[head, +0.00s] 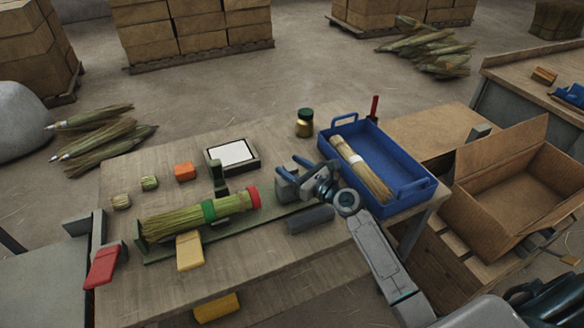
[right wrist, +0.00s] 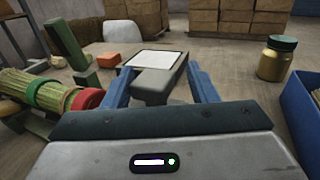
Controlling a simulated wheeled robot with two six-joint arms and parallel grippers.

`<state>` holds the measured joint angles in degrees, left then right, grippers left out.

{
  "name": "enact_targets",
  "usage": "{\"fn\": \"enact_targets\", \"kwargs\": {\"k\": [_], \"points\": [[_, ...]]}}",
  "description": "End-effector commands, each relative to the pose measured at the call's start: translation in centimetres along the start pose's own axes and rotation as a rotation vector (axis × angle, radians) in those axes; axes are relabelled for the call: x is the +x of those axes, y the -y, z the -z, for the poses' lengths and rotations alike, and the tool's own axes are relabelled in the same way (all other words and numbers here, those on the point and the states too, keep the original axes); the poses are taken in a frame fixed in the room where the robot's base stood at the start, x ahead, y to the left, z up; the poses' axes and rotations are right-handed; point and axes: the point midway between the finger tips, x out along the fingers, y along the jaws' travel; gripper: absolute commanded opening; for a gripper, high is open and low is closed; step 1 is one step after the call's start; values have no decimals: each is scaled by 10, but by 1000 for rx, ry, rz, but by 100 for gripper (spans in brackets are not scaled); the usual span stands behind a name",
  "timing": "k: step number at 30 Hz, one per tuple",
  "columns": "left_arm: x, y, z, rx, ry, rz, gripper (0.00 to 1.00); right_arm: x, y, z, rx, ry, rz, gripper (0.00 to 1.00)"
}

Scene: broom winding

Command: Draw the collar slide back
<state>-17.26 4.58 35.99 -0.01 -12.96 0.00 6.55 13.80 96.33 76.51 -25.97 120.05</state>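The straw bundle (head: 170,219) lies in the long green fixture (head: 155,256) on the workbench, with a green band (head: 208,211) and a red ring (head: 253,197) at its right end. The bundle's banded end also shows at the left of the right wrist view (right wrist: 50,96). My right gripper (head: 291,174) is beyond the red ring, at the fixture's right end. In the right wrist view, its blue fingers (right wrist: 160,88) are spread either side of a dark grey block (right wrist: 152,85), possibly the collar slide's handle. I see space at the block's right; contact at its left is unclear. My left gripper is out of view.
A blue tray (head: 409,190) with a finished broom head (head: 360,168) stands right of my gripper. A jar (head: 304,123) and a white-topped device (head: 232,154) stand behind. An open carton (head: 515,185) is at the right.

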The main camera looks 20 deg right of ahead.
Motion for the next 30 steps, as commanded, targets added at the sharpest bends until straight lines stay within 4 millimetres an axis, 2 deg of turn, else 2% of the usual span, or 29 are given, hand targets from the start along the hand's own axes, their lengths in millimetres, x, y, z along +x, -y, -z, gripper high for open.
{"fn": "enact_targets", "kwargs": {"k": [5, 8, 15, 21, 30], "points": [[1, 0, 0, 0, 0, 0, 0, -7, 0, 1, -1, -1, 0, 53], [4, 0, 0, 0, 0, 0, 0, -22, 0, 3, -2, -3, 0, 53], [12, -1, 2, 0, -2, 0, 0, -72, 1, 4, -3, -4, -1, 53], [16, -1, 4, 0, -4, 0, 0, -100, 2, 2, -2, -1, 1, 53], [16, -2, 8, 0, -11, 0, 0, -110, 2, 0, 2, 1, 1, 53]]}}
